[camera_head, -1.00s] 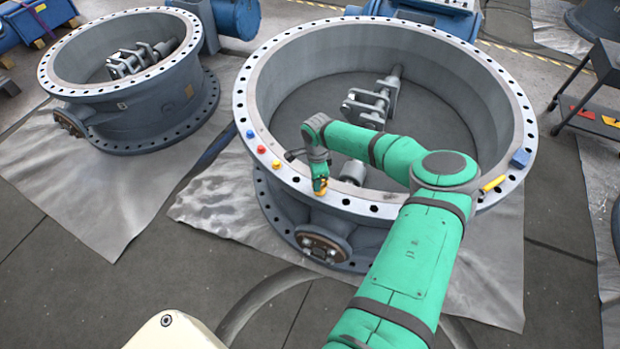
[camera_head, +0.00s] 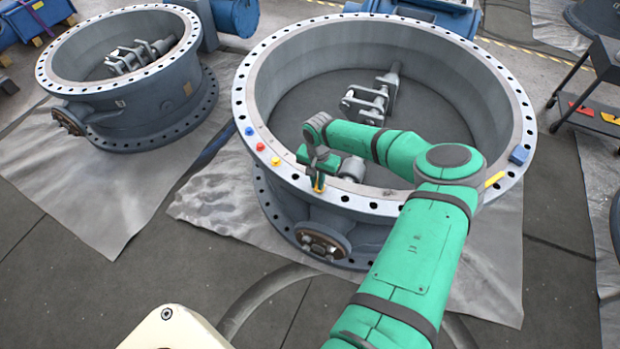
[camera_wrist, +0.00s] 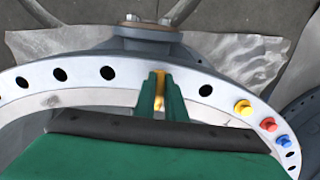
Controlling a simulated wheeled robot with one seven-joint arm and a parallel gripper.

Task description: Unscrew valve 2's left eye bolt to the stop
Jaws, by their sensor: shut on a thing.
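The large grey valve (camera_head: 245,110) in the middle stands open side up, with a pale drilled flange on top. My gripper (camera_head: 319,186) points down at the near part of this flange, left of centre. It is shut on a yellow-orange piece, seemingly the eye bolt (camera_wrist: 159,88), which stands at the flange between the green fingers. In the wrist view my gripper (camera_wrist: 160,97) straddles the eye bolt, with a finger on each side. The fingers hide most of the bolt, and its thread cannot be seen.
Blue (camera_head: 249,131), red (camera_head: 260,147) and yellow (camera_head: 275,160) pieces sit on the flange left of my gripper. A blue block (camera_head: 519,155) and a yellow piece (camera_head: 495,178) sit on its right side. Another valve (camera_head: 140,105) stands left; a dark cart (camera_head: 590,110) stands right.

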